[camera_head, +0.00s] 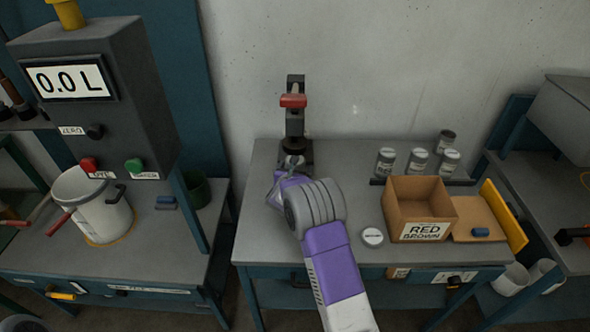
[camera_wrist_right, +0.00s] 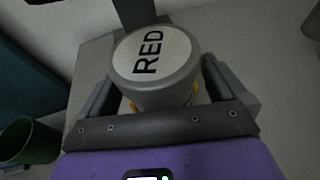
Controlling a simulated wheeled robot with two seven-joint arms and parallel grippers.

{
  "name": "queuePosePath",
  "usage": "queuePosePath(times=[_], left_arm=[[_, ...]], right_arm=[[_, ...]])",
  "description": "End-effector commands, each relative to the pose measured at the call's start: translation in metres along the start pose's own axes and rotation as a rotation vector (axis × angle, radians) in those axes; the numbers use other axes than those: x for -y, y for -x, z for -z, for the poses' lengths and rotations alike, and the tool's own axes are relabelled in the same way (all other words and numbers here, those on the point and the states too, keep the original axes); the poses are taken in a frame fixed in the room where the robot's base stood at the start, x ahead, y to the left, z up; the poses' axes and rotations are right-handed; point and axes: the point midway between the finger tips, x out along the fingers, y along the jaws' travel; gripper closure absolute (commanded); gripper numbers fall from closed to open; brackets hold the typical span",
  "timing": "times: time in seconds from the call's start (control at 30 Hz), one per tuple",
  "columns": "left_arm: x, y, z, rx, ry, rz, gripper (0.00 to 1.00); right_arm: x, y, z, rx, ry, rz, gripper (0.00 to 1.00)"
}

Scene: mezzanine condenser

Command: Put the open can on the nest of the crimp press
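The crimp press (camera_head: 295,122) stands at the back of the middle table, a dark column with a red block near its top. My right gripper (camera_head: 290,166) is at its foot, and my purple wrist hides much of the nest. In the right wrist view a grey can (camera_wrist_right: 155,68) with a white round face reading "RED" sits between the fingers, with yellow pads against its sides. The gripper appears shut on it. I cannot tell whether the can rests on the nest, nor see an opening in it.
An open cardboard box (camera_head: 418,207) labelled "RED BROWN" stands right of my arm, with a round white-topped lid (camera_head: 372,236) beside it. Several cans (camera_head: 418,161) stand behind. A filling machine (camera_head: 95,95) and a white bucket (camera_head: 95,205) are at the left.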

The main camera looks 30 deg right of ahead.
Motion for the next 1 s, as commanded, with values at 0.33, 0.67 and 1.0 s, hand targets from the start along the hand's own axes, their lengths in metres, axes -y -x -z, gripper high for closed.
queuePosePath(times=[0.33, 0.67, 1.0], left_arm=[[-0.001, 0.003, 0.0, 0.0, 0.0, 0.0, 0.57], [-0.004, 0.011, 0.0, 0.0, 0.0, 0.0, 0.57], [-0.007, 0.018, -0.001, 0.0, 0.0, 0.0, 0.57]], right_arm=[[0.0, 0.001, -0.003, 0.0, 0.0, 0.0, 0.01], [-0.001, 0.051, -0.004, -0.002, 0.0, -0.003, 0.01], [-0.001, 0.11, -0.004, -0.001, 0.0, -0.001, 0.01]])
